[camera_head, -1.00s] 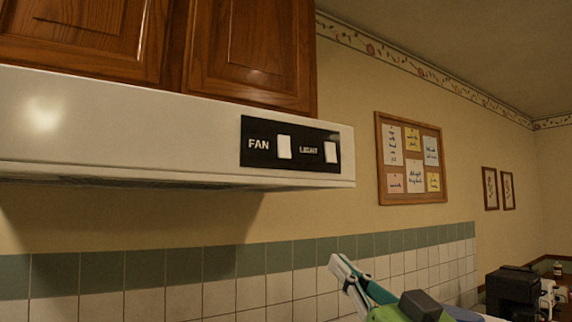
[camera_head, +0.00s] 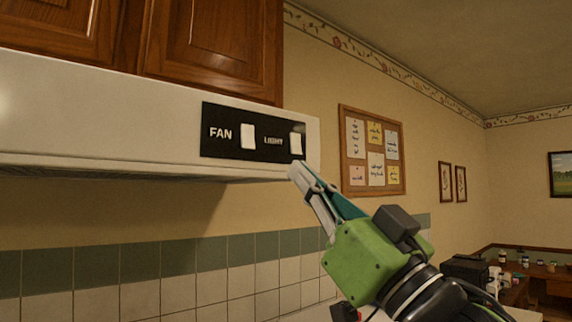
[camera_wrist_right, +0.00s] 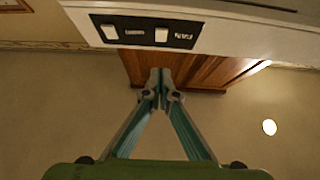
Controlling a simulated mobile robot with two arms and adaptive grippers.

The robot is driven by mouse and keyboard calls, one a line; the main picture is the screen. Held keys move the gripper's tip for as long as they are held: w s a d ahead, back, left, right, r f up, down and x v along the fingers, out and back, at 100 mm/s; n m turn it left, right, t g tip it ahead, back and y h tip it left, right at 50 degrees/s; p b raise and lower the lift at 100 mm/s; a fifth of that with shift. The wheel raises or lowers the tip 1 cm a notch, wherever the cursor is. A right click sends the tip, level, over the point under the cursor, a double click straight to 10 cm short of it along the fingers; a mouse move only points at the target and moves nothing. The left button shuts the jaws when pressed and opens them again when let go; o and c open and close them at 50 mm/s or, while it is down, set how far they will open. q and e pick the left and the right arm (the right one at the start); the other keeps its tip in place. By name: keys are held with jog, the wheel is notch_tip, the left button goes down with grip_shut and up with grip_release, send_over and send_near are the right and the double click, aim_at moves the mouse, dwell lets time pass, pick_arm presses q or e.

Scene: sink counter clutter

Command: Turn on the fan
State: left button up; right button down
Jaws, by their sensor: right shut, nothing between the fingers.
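The range hood's black control panel (camera_head: 225,147) carries a white fan switch (camera_head: 248,136) beside the word FAN and a white light switch (camera_head: 296,144) beside the word LIGHT. My right gripper (camera_head: 295,170) is shut and empty. In the head view its tips overlap the hood's lower edge, just below the light switch and right of the fan switch. In the right wrist view the panel appears upside down, with the fan switch (camera_wrist_right: 161,35) beyond the shut fingertips (camera_wrist_right: 161,82); no contact with the panel shows. My left gripper is not in view.
The white hood (camera_head: 100,120) juts out below wooden cabinets (camera_head: 210,45). A tiled wall (camera_head: 140,285) runs underneath. A cork board (camera_head: 398,150) with notes hangs to the right. A dark appliance (camera_head: 466,270) stands lower right. The space in front of the hood looks clear.

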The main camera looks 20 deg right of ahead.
aim_at(249, 144)
jog(key=p+x, duration=0.2)
jog(key=x, duration=0.2)
jog(key=w+f+p+x, duration=0.1)
jog(key=p+x, duration=0.1)
jog(key=x, duration=0.1)
jog(key=f+p+x, duration=0.1)
jog(key=p+x, duration=0.1)
jog(key=x, duration=0.2)
jog(key=shift+w+a+r, duration=0.1)
jog(key=shift+w+a, duration=0.35)
jog(key=shift+w, duration=0.1)
jog(key=shift+f+b, duration=0.2)
jog(key=shift+b, duration=0.25)
jog(key=shift+w+a+r+t+b, duration=0.15)
jog(key=shift+w+t+b, duration=0.25)
jog(key=shift+b, duration=0.6)
jog(key=shift+w+a+y, duration=0.1)
jog(key=shift+a+y, duration=0.05)
jog(key=shift+y, duration=0.25)
jog(key=shift+d, duration=0.2)
